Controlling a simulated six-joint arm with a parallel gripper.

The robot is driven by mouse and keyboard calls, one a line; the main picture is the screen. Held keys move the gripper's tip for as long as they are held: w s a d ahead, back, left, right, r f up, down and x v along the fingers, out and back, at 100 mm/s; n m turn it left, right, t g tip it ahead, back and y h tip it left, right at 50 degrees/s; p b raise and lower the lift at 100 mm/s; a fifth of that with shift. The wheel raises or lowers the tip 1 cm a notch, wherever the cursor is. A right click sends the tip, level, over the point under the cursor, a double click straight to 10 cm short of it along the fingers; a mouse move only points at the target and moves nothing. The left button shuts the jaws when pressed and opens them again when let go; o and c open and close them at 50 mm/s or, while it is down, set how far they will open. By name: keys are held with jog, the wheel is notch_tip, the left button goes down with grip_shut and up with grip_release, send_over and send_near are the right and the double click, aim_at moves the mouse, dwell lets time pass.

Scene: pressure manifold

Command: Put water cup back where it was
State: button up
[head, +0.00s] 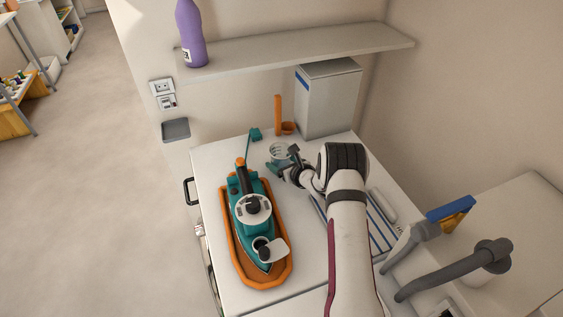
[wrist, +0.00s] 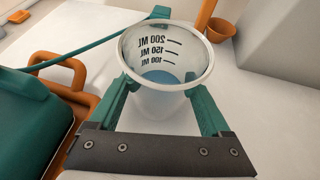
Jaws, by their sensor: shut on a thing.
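The water cup (head: 278,151) is a clear measuring cup at the back of the white worktop. In the wrist view the cup (wrist: 165,55) shows black 100, 150 and 200 ML marks and bluish water low inside. It looks about upright. My gripper (head: 288,162) is shut on it, with a green finger on each side of the cup in the wrist view (wrist: 160,95). I cannot tell whether the cup's base touches the worktop.
An orange and teal boat-shaped device (head: 253,207) stands left of my arm. Behind the cup are an orange holder (head: 287,128) and a grey-white box (head: 328,100). A shelf (head: 300,48) with a purple bottle (head: 190,35) hangs above. A blue-striped mat (head: 378,225) lies right of my arm.

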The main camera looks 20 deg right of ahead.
jog(key=o, duration=1.4)
jog(key=shift+f, duration=0.1)
jog(key=shift+o, duration=0.2)
